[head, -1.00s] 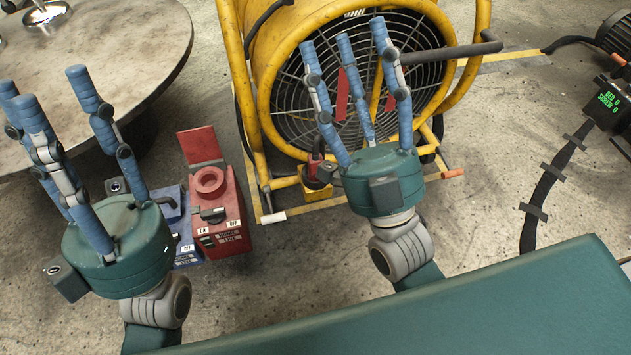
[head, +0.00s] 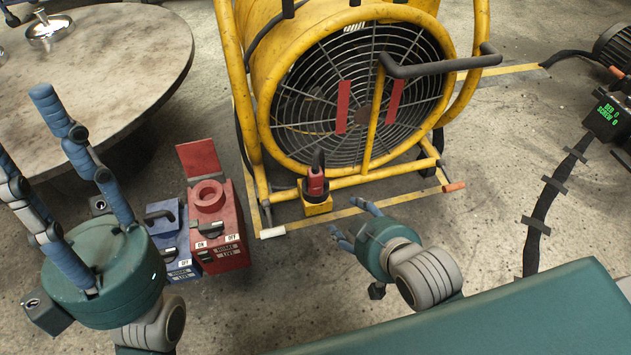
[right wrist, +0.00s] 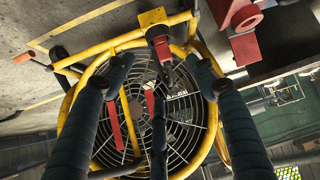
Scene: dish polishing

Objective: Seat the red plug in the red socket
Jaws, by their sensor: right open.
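The red plug (head: 316,182) stands upright in a yellow holder (head: 318,208) at the foot of the fan frame. The red socket (head: 208,196) is a round ring on top of a red box with its lid raised, left of the plug. My right gripper (head: 354,222) is open and empty, its fingers pointing left, a little to the right of and nearer than the plug. In the right wrist view the plug (right wrist: 160,44) shows between the spread fingers, with the socket (right wrist: 246,16) at upper right. My left gripper (head: 32,125) is open and empty at the left.
A blue box (head: 165,222) stands against the red box's left side. The yellow-framed fan (head: 358,85) is behind the plug. A round table (head: 120,70) is at upper left. A black cable (head: 548,195) lies on the floor at right. Floor between cable and fan is clear.

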